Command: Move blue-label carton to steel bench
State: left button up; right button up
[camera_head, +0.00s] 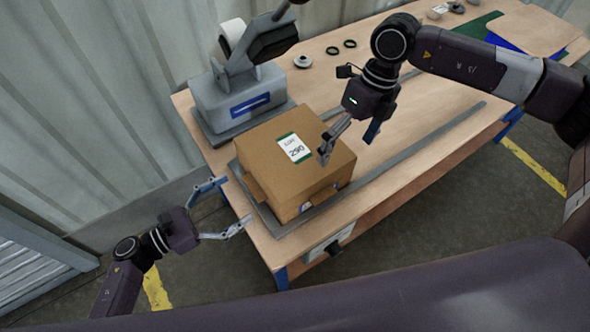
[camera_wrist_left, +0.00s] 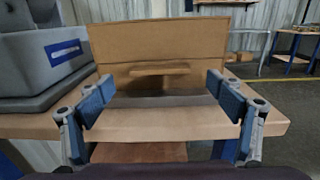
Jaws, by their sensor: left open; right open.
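A brown carton (camera_head: 262,152) sits closed on a grey strip at the near-left end of a wooden-topped bench (camera_head: 420,110). Its top label is white with green edges and reads 290; a small label with some blue shows low on its front side. My left gripper (camera_head: 235,200) is open, just left of the carton and apart from it. My right gripper (camera_head: 347,147) is open above the carton's right side. I cannot identify a steel bench.
A grey machine (camera_head: 235,100) stands right behind the carton. Black rings (camera_head: 341,47) and a small metal part (camera_head: 303,61) lie farther back. A grey rail (camera_head: 440,133) runs along the bench. Another blue-legged table (camera_wrist_left: 297,45) stands in the left wrist view's background.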

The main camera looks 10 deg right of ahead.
aim_at(249, 179)
pick_arm(q)
jog(key=x, duration=0.3)
pick_arm(e)
jog(key=x, duration=0.3)
jog(key=shift+a, duration=0.1)
pick_arm(q)
jog(key=shift+w+d, duration=0.1)
jog(key=shift+d, duration=0.15)
pick_arm(e)
jog(key=shift+f, duration=0.25)
pick_arm(q)
jog(key=shift+a, duration=0.1)
jog(key=shift+c, duration=0.7)
pick_arm(e)
jog(key=shift+c, duration=0.7)
pick_arm(q)
jog(key=shift+c, duration=1.4)
pick_arm(e)
jog(key=shift+c, duration=1.2)
pick_arm(q)
jog(key=c, duration=1)
pick_arm(e)
jog(key=shift+s, duration=0.1)
jog(key=c, duration=1)
jog(key=shift+c, duration=1.4)
jog(key=shift+a, duration=0.1)
